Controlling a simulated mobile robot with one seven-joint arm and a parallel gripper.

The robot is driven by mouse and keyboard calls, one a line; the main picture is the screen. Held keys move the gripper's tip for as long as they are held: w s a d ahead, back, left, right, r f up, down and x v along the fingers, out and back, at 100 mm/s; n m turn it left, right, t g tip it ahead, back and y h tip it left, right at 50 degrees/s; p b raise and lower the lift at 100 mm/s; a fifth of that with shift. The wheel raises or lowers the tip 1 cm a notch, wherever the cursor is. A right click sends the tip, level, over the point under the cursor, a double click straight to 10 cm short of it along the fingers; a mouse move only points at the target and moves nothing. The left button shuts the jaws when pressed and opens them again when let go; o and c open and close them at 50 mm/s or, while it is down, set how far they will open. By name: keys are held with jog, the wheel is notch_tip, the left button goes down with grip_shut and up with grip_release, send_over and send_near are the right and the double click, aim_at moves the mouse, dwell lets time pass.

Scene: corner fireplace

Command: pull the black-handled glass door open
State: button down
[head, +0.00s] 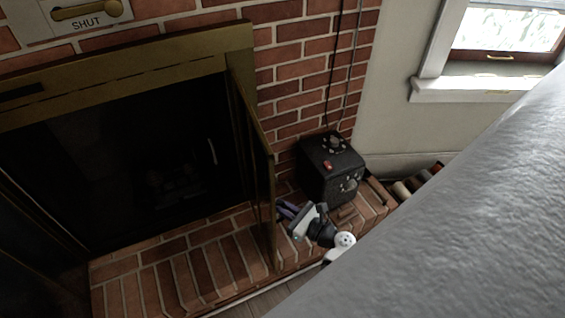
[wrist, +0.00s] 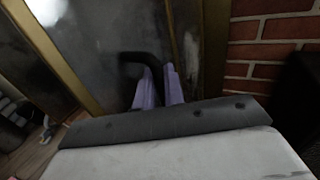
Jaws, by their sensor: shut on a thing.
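The brass-framed glass door (head: 253,165) stands swung out from the fireplace opening, seen nearly edge-on in the head view. Its dark glass fills much of the wrist view (wrist: 115,50). The black handle (wrist: 142,58) is a bent bar on the glass. My gripper (wrist: 160,88), with purple fingers, is shut on the handle. In the head view my gripper (head: 286,209) is at the right side of the door, low over the hearth. The door hides the fingertips there.
A black box with knobs (head: 333,168) stands on the brick hearth (head: 185,265) right of the door. The dark fireplace opening (head: 120,165) is on the left. A brick wall (head: 300,75) and a window (head: 505,40) are behind. Logs (head: 405,189) lie at the right.

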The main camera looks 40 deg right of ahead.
jog(key=c, duration=1.6)
grip_release()
jog(key=shift+w, duration=0.1)
jog(key=b+v, duration=0.1)
jog(key=v, duration=1.3)
